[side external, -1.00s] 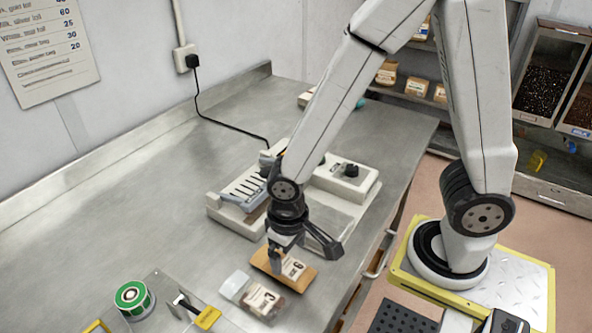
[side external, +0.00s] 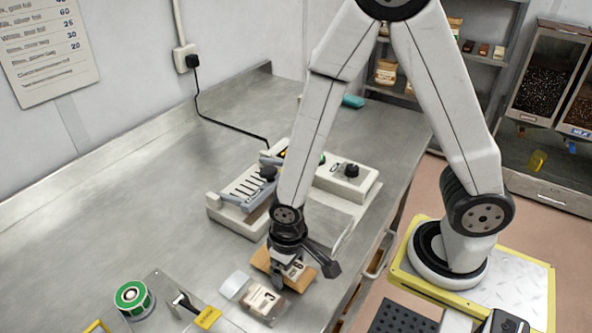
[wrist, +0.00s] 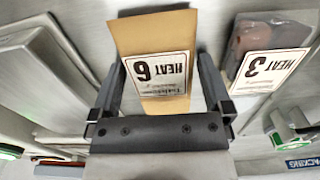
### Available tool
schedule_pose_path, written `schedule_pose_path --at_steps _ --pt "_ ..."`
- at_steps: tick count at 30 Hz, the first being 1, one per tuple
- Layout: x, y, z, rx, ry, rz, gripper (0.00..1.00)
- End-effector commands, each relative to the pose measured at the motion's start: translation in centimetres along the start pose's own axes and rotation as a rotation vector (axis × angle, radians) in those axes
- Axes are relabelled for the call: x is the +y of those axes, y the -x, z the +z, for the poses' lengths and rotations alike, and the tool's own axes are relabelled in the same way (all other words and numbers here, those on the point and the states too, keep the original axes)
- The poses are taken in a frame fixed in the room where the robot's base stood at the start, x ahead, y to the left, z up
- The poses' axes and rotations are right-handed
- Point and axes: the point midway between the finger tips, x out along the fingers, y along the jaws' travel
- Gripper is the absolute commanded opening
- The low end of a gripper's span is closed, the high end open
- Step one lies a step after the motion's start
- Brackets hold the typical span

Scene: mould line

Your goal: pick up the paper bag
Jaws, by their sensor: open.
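The paper bag is a flat brown bag with a white label reading "HEAT 6" in the wrist view (wrist: 155,36). In the side external view the paper bag (side external: 261,259) lies on the metal bench, partly hidden by my gripper (side external: 286,272). In the wrist view my gripper (wrist: 161,72) is open, with one finger on each side of the bag's labelled end. The fingers look apart from the bag's edges. How far the fingertips are above the bench is hard to tell.
A clear bag labelled "HEAT 3" (wrist: 264,58) lies close beside, also in the side view (side external: 261,300). A heat sealer (side external: 226,213) stands behind the paper bag. The bench's left side is clear.

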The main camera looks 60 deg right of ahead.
Motion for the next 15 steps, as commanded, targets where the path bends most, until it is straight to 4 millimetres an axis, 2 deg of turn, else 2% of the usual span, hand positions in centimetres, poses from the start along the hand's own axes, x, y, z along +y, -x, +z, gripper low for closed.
schedule_pose_path --at_steps 11,14,15 --pt "-0.01 0.03 -0.01 0.0 0.0 0.0 1.0" --pt "-0.01 0.03 -0.01 0.0 0.0 0.0 0.71" --pt "-0.01 0.03 -0.01 0.0 0.0 0.0 0.59"
